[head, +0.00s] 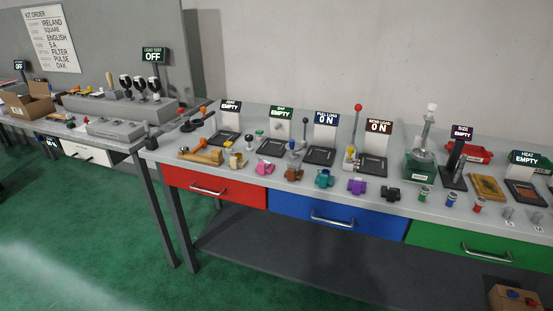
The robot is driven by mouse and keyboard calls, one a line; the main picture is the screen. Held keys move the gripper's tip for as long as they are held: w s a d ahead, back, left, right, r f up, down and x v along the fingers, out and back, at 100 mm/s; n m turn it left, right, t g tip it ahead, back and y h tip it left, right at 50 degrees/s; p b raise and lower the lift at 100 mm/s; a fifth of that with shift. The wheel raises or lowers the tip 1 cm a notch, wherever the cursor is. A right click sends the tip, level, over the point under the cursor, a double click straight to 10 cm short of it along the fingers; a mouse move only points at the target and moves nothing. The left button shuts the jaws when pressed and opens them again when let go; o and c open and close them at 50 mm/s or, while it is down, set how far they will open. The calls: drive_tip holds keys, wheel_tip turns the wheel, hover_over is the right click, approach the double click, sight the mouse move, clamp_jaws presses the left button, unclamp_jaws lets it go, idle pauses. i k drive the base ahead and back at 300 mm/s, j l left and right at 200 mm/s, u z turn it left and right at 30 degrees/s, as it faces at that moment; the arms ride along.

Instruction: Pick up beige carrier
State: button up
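A small beige block-shaped piece (237,161), which looks like the beige carrier, sits on the grey workbench top (232,178) near its front edge. It stands at the left end of a row of similar coloured carriers: pink (264,167), brown (293,174), teal (324,179), purple (357,186) and black (390,194). The beige piece is small in the picture, so its fine shape is unclear. A small light-coloured part shows just above it. My gripper is not in view.
Behind the row stand pads with signs, such as the GAP station (272,147), and a red-knobbed lever (357,118). Red (214,185), blue (337,212) and green (480,243) drawers are closed. Green floor in front is clear.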

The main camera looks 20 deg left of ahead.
sight(236, 161)
drive_tip(key=i+j, duration=0.2)
drive_tip(key=j, duration=0.15)
drive_tip(key=i+j, duration=0.15)
drive_tip(key=j, duration=0.25)
drive_tip(key=i+j, duration=0.2)
drive_tip(key=j, duration=0.15)
drive_tip(key=i+j, duration=0.15)
drive_tip(key=j, duration=0.25)
drive_tip(key=i+j, duration=0.2)
drive_tip(key=j, duration=0.15)
drive_tip(key=i+j, duration=0.15)
drive_tip(key=j, duration=0.25)
drive_tip(key=i+j, duration=0.2)
drive_tip(key=j, duration=0.15)
drive_tip(key=i+j, duration=0.15)
drive_tip(key=j, duration=0.25)
